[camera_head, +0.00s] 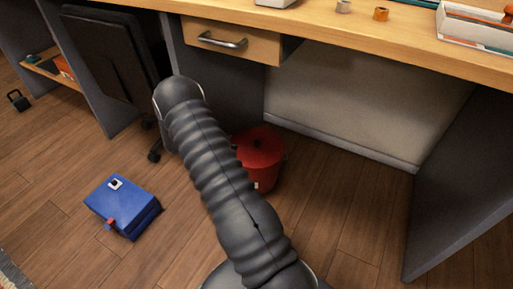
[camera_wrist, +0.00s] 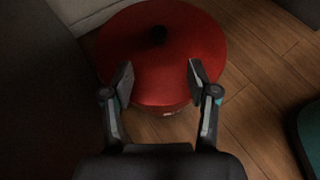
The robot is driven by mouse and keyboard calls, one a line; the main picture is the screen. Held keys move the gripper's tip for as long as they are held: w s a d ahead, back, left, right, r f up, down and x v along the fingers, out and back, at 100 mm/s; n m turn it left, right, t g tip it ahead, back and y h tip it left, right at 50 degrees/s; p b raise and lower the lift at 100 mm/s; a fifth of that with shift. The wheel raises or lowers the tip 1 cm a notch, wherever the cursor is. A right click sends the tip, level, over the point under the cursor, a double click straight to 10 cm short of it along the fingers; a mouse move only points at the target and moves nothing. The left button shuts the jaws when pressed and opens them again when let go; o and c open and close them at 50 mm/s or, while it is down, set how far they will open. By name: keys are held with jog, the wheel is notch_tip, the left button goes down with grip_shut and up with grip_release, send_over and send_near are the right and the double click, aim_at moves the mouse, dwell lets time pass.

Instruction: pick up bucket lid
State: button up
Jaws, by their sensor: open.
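A red bucket (camera_head: 268,178) stands on the wooden floor under the desk, partly hidden behind my arm in the head view. Its round red lid (camera_head: 262,146) is on top, with a small dark knob near the middle. In the wrist view the lid (camera_wrist: 180,50) fills the upper middle, and its dark knob (camera_wrist: 157,35) lies beyond my fingertips. My gripper (camera_wrist: 160,80) is open and empty, its two fingers apart over the near part of the lid. Whether the fingertips touch the lid I cannot tell. The gripper is hidden in the head view.
The desk (camera_head: 340,45) with a drawer (camera_head: 232,41) overhangs the bucket. A grey side panel (camera_head: 460,185) stands at right. A blue box (camera_head: 124,207) lies on the floor at left, near a dark chair (camera_head: 112,50). The floor right of the bucket is clear.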

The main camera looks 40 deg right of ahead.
aim_at(255, 142)
jog(key=x, duration=1.3)
jog(key=shift+a, duration=0.1)
grip_shut()
